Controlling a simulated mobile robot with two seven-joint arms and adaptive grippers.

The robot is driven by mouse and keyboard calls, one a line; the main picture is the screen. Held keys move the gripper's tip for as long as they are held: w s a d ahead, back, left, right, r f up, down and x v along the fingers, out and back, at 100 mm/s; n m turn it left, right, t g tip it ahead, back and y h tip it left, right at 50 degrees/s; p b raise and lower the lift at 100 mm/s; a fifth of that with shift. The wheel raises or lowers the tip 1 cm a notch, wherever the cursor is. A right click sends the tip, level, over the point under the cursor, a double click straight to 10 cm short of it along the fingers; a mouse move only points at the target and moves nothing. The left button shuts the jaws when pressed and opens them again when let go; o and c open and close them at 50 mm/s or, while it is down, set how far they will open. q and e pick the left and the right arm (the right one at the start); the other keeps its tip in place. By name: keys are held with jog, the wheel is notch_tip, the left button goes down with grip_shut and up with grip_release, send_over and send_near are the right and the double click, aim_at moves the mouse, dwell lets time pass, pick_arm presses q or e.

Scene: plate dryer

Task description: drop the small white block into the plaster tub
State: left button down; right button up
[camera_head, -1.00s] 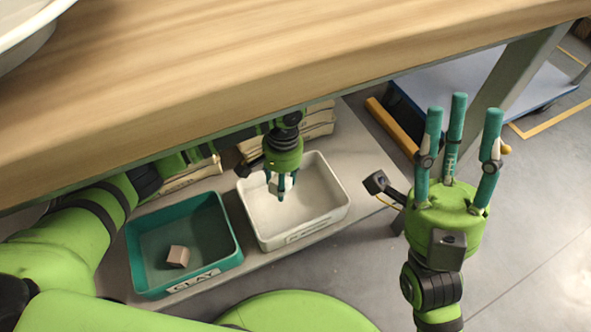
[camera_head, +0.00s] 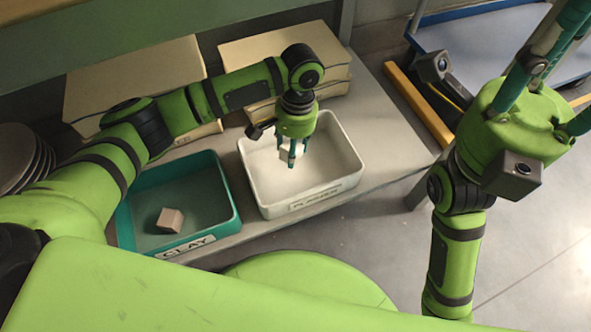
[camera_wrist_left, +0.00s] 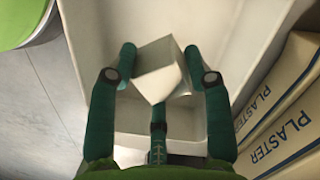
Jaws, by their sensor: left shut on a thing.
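The small white block (camera_head: 285,155) is held between the fingers of my left gripper (camera_head: 291,160). In the left wrist view the white block (camera_wrist_left: 160,74) sits among the three teal fingers. The gripper points down over the white plaster tub (camera_head: 335,152), whose front carries a PLASTER label. The tub's pale inside (camera_wrist_left: 105,35) also shows behind the block in the wrist view. I see nothing else in the tub, though the gripper hides part of it. My right gripper (camera_head: 550,75) is open and empty at the upper right, its fingertips partly cut off.
A teal clay tub (camera_head: 190,195) holding a pinkish-brown block (camera_head: 170,220) stands left of the plaster tub on a grey shelf (camera_head: 385,135). Plaster bags (camera_head: 325,88) lie behind. Stacked plates (camera_head: 25,160) are at far left. A blue platform cart (camera_head: 480,40) stands at upper right.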

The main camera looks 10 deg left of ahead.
pick_arm(q)
jog(key=shift+f+b, duration=0.35)
jog(key=shift+f, duration=0.05)
jog(key=shift+c, duration=2.2)
grip_release()
notch_tip(320, 180, up, 12)
jog(key=w, duration=0.1)
jog(key=shift+w+d, duration=0.3)
jog(key=shift+w, duration=0.05)
jog(key=shift+s, duration=0.1)
